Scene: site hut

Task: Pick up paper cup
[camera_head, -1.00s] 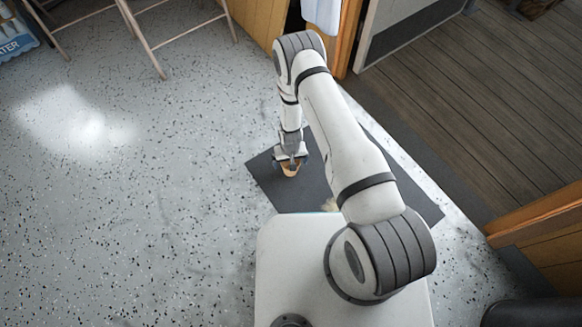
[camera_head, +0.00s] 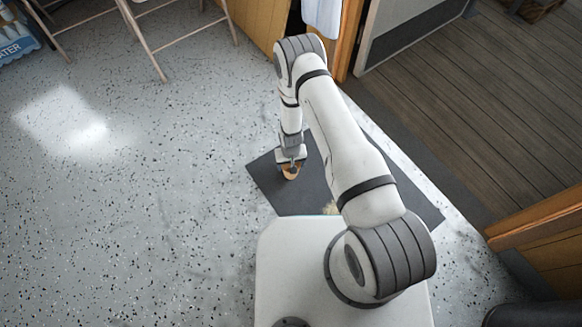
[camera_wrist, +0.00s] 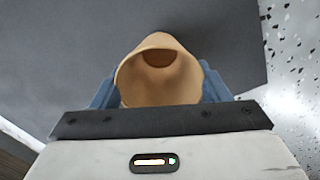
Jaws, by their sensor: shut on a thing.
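The paper cup (camera_head: 290,173) is tan-brown and small, at the dark mat in the head view. In the wrist view the cup (camera_wrist: 160,82) shows its open mouth toward the camera, with its inside visible. My gripper (camera_head: 291,164) reaches down from above and is shut on the cup. In the wrist view its blue-grey fingers (camera_wrist: 158,92) sit on both sides of the cup. I cannot tell whether the cup's far end touches the mat.
A dark mat (camera_head: 270,187) lies on the speckled floor (camera_head: 130,210). A small pale thing (camera_head: 330,208) lies on the mat beside my arm. Folding furniture legs (camera_head: 145,40) and a water pack (camera_head: 14,38) stand at the upper left. The left floor is clear.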

